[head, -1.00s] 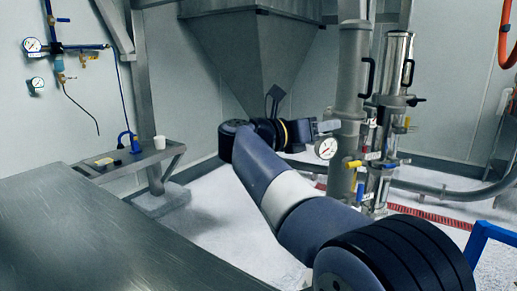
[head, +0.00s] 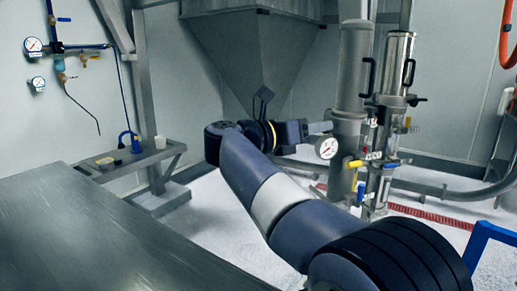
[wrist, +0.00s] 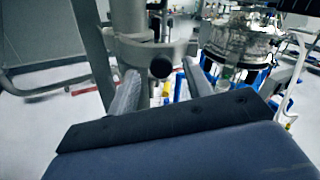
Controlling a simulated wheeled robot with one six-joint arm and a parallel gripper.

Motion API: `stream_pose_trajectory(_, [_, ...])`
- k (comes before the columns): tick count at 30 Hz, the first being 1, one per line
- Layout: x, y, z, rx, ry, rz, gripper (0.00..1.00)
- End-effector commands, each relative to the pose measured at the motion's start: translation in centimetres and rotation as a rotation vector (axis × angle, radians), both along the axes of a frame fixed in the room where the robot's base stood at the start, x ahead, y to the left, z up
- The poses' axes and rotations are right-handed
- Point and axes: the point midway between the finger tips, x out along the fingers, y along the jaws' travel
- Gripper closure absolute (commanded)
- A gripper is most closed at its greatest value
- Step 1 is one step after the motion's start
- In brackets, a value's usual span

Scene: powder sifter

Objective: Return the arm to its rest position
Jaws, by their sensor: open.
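My gripper (head: 322,128) shows in the head view at the end of my stretched arm, pointing right toward the metal cylinders. In the wrist view its two pale fingers (wrist: 162,88) stand apart, with nothing held between them. A grey metal column with a dark round knob (wrist: 160,66) appears beyond and between the fingers. I cannot tell the exact gap to it. My arm reaches from the lower right of the head view up to the middle.
Steel cylinders (head: 354,65) with a pressure gauge (head: 327,148) and coloured valves stand right of my gripper. A grey hopper (head: 255,50) hangs behind it. A metal table (head: 90,235) fills the lower left. A small shelf (head: 150,157) and blue rail (head: 490,238) flank the floor.

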Motion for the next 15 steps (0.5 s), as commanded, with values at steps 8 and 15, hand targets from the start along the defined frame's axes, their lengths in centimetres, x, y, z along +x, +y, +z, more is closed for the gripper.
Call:
stream_pose_trajectory(8, [-2.9,5.0,0.0,0.001,0.0,0.005,0.52])
stream_pose_trajectory(15, [-1.2,1.9,0.0,-0.001,0.0,-0.005,0.52])
